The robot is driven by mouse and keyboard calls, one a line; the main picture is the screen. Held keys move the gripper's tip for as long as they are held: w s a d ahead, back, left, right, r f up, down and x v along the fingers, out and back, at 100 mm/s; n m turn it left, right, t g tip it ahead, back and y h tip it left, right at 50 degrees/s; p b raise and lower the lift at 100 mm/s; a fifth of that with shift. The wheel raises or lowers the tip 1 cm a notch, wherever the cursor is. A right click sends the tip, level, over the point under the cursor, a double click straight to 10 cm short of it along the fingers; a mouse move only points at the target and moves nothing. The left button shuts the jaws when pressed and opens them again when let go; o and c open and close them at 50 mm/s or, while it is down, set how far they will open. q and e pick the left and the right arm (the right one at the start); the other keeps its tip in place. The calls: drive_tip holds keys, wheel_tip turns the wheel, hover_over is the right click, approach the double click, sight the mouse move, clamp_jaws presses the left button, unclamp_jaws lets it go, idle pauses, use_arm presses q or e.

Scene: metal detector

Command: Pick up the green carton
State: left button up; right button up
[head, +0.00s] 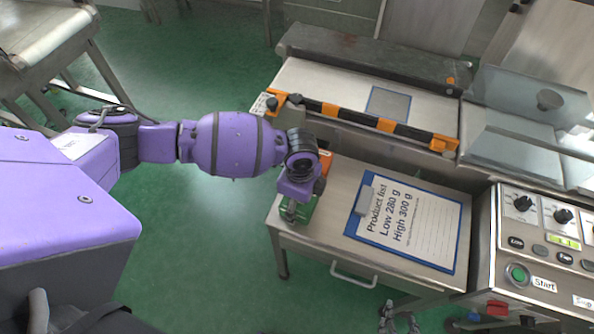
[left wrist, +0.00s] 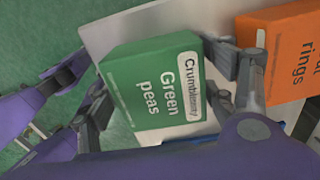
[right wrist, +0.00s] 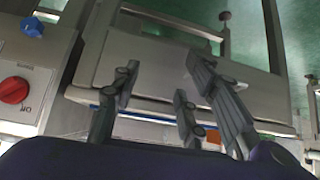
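The green carton (head: 302,211), labelled "Green peas", stands on the small metal table's left end, partly hidden under my left gripper (head: 297,203). In the left wrist view the green carton (left wrist: 155,85) lies between the spread fingers of my left gripper (left wrist: 155,78). The fingers are at its two sides with a slight gap at the left; I cannot tell if the right finger touches. My right gripper (head: 400,322) is at the bottom edge of the head view, away from the carton. In the right wrist view its fingers (right wrist: 160,85) are apart and empty.
An orange carton (head: 326,160) stands just behind the green one, close to a left finger. A clipboard (head: 415,220) lies to the right on the table (head: 335,240). The conveyor (head: 340,85) with an orange-black bar runs behind. A control panel (head: 545,235) stands at right.

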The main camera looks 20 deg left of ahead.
use_arm(q)
drive_tip(key=shift+r, duration=0.1)
drive_tip(key=c, duration=0.9)
